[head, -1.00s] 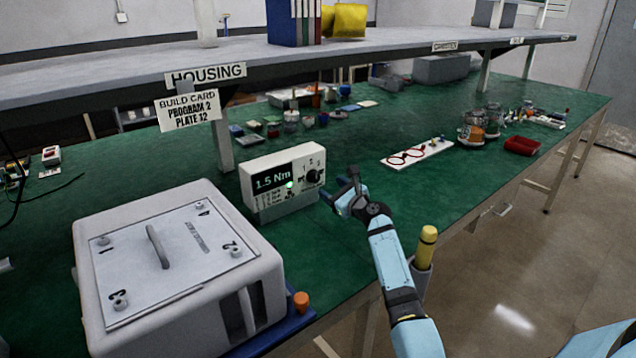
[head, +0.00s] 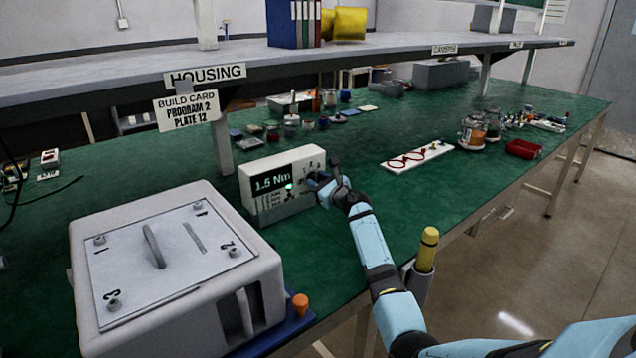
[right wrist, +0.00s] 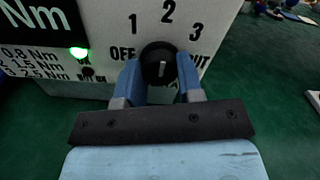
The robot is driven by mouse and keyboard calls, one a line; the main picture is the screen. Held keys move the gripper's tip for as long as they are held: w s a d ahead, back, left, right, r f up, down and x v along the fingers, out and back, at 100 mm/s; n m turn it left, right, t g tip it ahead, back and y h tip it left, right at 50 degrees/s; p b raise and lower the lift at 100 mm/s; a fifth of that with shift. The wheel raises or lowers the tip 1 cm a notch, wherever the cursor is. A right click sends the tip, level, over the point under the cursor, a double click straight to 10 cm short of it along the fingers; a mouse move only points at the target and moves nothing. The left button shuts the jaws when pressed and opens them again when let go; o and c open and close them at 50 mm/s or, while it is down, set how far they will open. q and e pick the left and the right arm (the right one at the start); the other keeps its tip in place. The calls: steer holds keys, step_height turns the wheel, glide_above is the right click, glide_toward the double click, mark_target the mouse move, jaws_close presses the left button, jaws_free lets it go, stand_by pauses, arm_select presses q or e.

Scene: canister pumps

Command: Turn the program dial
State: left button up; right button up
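The program dial (right wrist: 158,64) is a round black knob with a pale mark, low on the front of a white torque controller (head: 284,184). In the right wrist view, OFF, 1, 2, 3 and a partly covered label ring it. The mark looks nearly upright; its exact setting is hard to tell. My right gripper (right wrist: 159,80) has one blue finger on each side of the dial, with no clear gap, and looks shut on it. In the head view the right gripper (head: 322,186) covers the dial. The build card (head: 187,108) reads PROGRAM 2, PLATE 12. My left gripper is out of view.
A large white housing box (head: 180,262) stands at the front left, near the controller. A shelf (head: 330,50) runs above the bench. A white board with red rings (head: 416,156) lies to the right.

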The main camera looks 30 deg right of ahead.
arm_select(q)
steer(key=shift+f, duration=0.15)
arm_select(e)
steer(key=shift+n, duration=0.3)
arm_select(q)
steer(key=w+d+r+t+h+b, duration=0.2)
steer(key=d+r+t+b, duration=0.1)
steer(key=b, duration=0.3)
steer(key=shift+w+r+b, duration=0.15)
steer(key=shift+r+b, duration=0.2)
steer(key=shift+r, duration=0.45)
arm_select(e)
steer(key=n, duration=1.7)
steer(key=shift+f, duration=0.15)
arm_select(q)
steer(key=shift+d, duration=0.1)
arm_select(e)
steer(key=shift+n, duration=0.3)
